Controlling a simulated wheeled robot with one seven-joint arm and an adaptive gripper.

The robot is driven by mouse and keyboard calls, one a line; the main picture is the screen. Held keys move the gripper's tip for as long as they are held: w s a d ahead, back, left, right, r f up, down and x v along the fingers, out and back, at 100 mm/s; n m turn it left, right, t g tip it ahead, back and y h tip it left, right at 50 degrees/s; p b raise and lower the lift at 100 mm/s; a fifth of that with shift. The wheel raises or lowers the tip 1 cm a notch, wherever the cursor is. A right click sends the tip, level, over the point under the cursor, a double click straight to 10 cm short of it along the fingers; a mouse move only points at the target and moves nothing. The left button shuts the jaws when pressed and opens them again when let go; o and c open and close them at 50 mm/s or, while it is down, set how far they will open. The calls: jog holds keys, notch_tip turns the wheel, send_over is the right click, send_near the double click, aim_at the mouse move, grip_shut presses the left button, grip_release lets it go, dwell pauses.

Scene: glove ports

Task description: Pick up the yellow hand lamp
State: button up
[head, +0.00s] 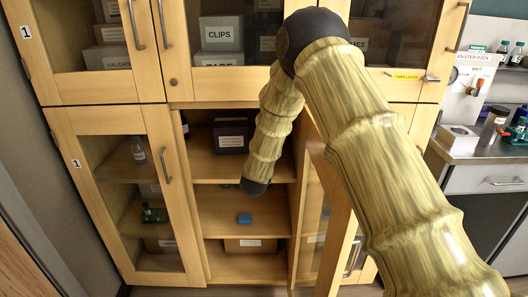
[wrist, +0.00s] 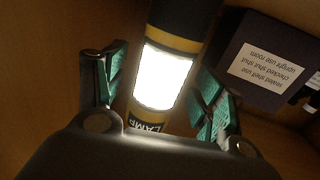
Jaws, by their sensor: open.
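The yellow hand lamp (wrist: 164,77) shows in the wrist view as a cylinder with yellow bands, a black upper part, a bright white lit section and a "LAMP" label. It lies between the two green-padded fingers of my gripper (wrist: 160,78), which is open. Gaps show between the lamp and both fingers. In the head view my arm reaches into the open middle bay of the cabinet, and the lamp and my gripper are hidden there.
A dark labelled box (wrist: 262,60) stands right of the lamp; the head view shows a dark box (head: 231,135) on the upper shelf. A small blue object (head: 244,218) is on the lower shelf (head: 215,212). An open wooden door (head: 338,225) stands right of the bay.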

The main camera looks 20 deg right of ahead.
jog(key=shift+w+d, duration=0.1)
jog(key=shift+w, duration=0.05)
jog(key=c, duration=1.2)
